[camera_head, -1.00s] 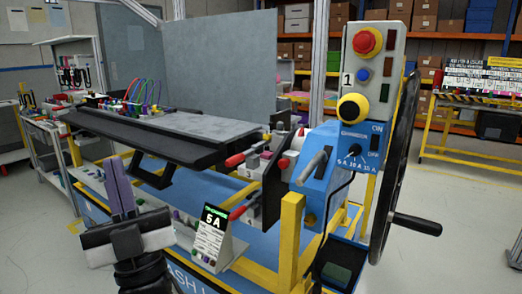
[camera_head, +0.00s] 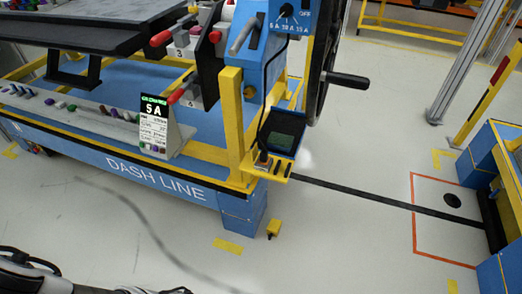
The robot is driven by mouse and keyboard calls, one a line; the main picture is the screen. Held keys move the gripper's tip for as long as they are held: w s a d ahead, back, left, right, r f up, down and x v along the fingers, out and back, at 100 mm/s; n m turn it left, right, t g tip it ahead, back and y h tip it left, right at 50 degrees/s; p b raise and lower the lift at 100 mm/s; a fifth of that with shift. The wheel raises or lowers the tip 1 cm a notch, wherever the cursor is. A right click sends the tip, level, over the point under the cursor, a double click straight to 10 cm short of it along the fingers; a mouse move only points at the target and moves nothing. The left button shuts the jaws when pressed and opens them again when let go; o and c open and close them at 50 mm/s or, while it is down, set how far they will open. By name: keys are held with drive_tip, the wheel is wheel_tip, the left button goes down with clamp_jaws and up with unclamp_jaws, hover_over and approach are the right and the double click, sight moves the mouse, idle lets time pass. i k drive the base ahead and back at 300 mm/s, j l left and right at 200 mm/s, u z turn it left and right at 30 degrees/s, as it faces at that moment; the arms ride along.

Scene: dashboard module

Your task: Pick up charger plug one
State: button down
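I cannot make out a label for charger plug one. A black cable hangs from the blue control box (camera_head: 281,20) down to a small plug-like piece (camera_head: 263,158). This piece stands upright at a yellow holder (camera_head: 268,171) on the front right corner of the bench. It is small, so I cannot tell whether it is charger plug one. My gripper is not in view; only dark parts of my arm show along the bottom left edge, well away from the holder.
A yellow post (camera_head: 232,125) and a black wheel handle (camera_head: 347,80) stand close by. A small yellow block (camera_head: 273,229) lies on the open floor.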

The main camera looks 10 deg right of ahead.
sight(263, 159)
drive_tip(key=i+l+z, duration=0.45)
drive_tip(key=i+l, duration=0.3)
drive_tip(key=i, duration=0.15)
